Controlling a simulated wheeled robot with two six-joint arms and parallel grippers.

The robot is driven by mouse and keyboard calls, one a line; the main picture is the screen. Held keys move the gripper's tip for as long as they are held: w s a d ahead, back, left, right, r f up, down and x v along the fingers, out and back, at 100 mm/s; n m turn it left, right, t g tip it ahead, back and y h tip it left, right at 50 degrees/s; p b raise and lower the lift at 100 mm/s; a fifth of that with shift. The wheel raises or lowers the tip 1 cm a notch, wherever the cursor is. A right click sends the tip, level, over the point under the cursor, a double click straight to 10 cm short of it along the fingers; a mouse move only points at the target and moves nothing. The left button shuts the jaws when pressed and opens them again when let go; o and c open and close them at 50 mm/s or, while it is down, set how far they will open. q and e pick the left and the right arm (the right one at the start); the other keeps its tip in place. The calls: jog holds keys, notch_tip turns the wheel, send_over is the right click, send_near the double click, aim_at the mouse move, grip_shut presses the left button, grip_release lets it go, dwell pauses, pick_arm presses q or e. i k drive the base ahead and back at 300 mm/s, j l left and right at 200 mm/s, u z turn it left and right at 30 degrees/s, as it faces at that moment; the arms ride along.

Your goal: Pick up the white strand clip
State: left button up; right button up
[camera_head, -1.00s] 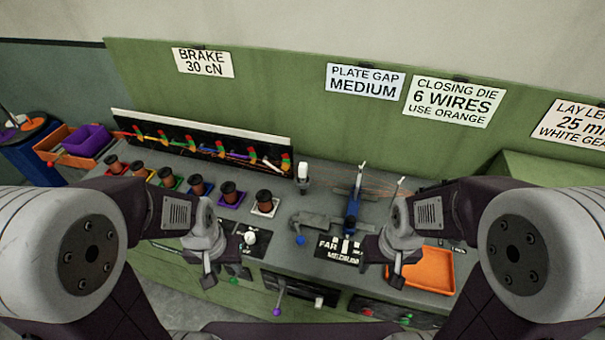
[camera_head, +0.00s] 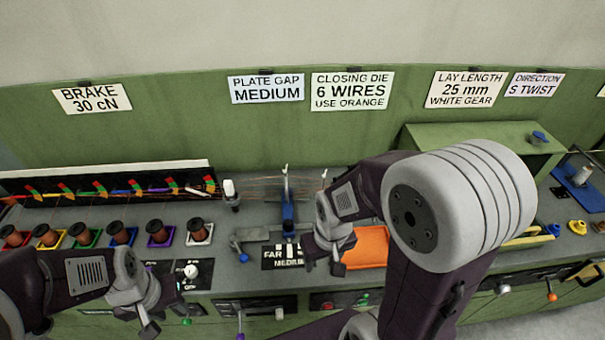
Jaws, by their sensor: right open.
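I cannot single out the white strand clip with certainty. One small white piece (camera_head: 229,187) stands upright on the bench, just right of the spool row. My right gripper (camera_head: 323,266) is open in front of the bench's middle, beside the orange tray (camera_head: 367,246), and I see nothing between its fingers. My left gripper (camera_head: 148,327) hangs low at the left, in front of the spools and near the bench's front edge; its jaw opening is not clear. My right arm hides part of the bench on the right.
Several copper spools (camera_head: 120,233) sit on coloured plates at the left. Behind them runs a black panel (camera_head: 100,187) with coloured levers. A blue upright fixture (camera_head: 288,213) stands mid-bench. A green box (camera_head: 470,140) stands at the back right.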

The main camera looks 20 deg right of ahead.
aim_at(228, 184)
jog(key=i+j+z, duration=0.15)
jog(key=j+z, duration=0.3)
jog(key=j, duration=0.6)
jog(key=j+z, duration=0.45)
jog(key=j, duration=0.6)
jog(key=k, duration=0.05)
